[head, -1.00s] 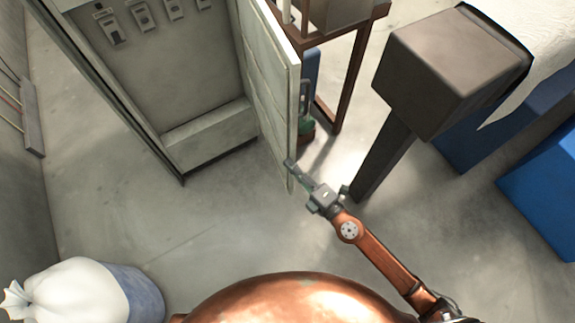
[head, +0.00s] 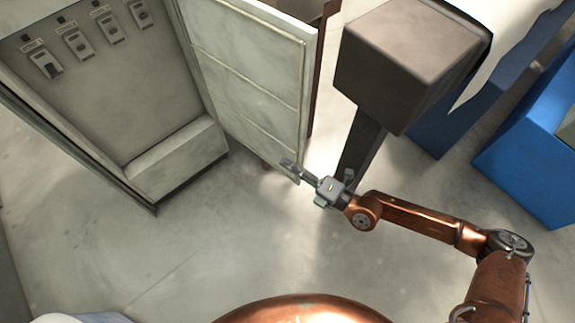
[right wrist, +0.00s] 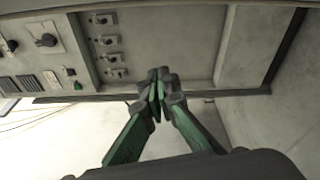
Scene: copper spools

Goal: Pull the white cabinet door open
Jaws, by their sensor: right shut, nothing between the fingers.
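The white cabinet (head: 150,170) stands at the upper left with its inside showing. Its door (head: 250,70) is swung out wide on the right side, with its panelled inner face toward me. My right gripper (head: 290,165) is at the door's lower outer corner in the head view; I cannot tell whether it touches the door. In the right wrist view the fingers (right wrist: 158,78) are closed together with nothing between them, before the cabinet's inside (right wrist: 170,50). My left gripper is not in view.
Switches (head: 80,42) line the cabinet's back wall. A dark box on a post (head: 400,60) stands right of the door, close behind my right gripper. A blue bin (head: 530,150) is farther right. Floor (head: 190,250) in front of the cabinet is clear.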

